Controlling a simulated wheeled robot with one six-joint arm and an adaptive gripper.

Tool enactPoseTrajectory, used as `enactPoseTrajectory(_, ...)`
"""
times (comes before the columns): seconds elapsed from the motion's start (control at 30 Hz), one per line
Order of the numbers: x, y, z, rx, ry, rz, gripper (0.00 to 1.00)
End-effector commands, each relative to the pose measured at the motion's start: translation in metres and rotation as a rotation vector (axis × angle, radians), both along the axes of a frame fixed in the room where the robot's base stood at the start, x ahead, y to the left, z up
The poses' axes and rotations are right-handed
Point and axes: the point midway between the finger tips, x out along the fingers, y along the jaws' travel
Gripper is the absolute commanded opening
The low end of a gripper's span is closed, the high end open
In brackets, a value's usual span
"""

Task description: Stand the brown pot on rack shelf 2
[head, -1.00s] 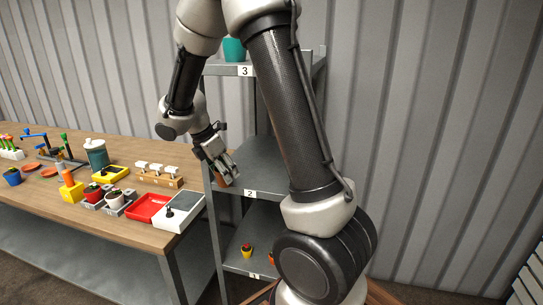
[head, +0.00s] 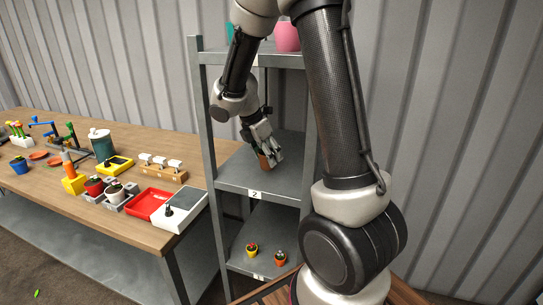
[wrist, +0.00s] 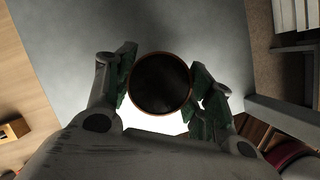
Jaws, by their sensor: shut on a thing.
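The brown pot (head: 264,162) is between the fingers of my gripper (head: 268,155), at the level of rack shelf 2 (head: 235,177). In the wrist view I look down into the dark opening of the pot (wrist: 160,84), with a green-padded finger on each side of it. My gripper (wrist: 166,92) is shut on the pot. The grey shelf surface (wrist: 65,45) lies beneath it. The pot looks upright. I cannot tell whether its base touches the shelf.
A pink pot (head: 287,37) stands on the top shelf. Two small potted plants, one yellow (head: 251,249) and one orange (head: 280,258), stand on the bottom shelf. A rack post (head: 207,130) is left of my gripper. The wooden table (head: 130,215) holds trays and pots. Shelf 2 looks otherwise clear.

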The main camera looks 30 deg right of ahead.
Motion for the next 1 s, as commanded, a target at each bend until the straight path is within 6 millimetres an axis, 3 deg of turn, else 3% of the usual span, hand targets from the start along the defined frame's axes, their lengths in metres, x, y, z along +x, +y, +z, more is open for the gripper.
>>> enactPoseTrajectory(0.2,0.002,-0.006,-0.015,-0.001,0.000,0.002,0.22)
enactPoseTrajectory(0.57,0.002,-0.006,-0.018,-0.002,0.000,0.004,0.22)
enactPoseTrajectory(0.6,0.002,-0.006,-0.018,-0.002,0.000,0.004,0.57)
enactPoseTrajectory(0.7,0.002,-0.006,-0.018,-0.002,0.000,0.004,0.75)
enactPoseTrajectory(1.0,0.002,-0.006,-0.018,-0.002,-0.001,0.004,0.75)
